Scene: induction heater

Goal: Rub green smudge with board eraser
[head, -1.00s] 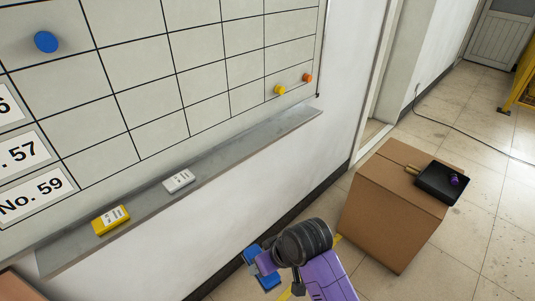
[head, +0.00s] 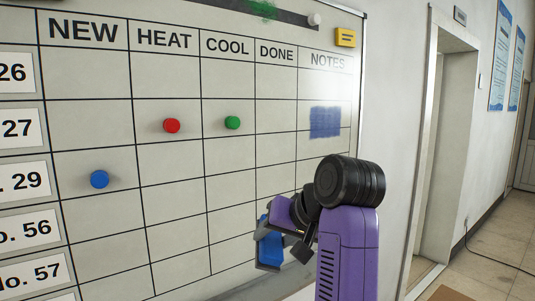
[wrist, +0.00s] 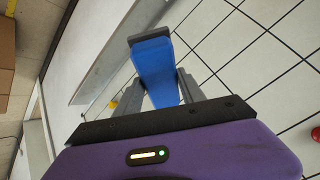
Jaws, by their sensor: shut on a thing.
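A green smudge (head: 262,9) is on the board's dark header strip at the top edge of the head view, partly cut off. My gripper (head: 271,238) is in front of the lower right part of the whiteboard (head: 100,75), well below the smudge. It is shut on a blue block, which looks like the board eraser (head: 268,249). The eraser also shows between the grey fingers in the wrist view (wrist: 155,72). Whether it touches the board is not clear; it seems to be apart from it.
Red (head: 171,125), green (head: 232,122) and blue (head: 99,179) round magnets are on the grid. A blue scribbled patch (head: 325,122) is under NOTES. A doorway (head: 440,150) is to the right.

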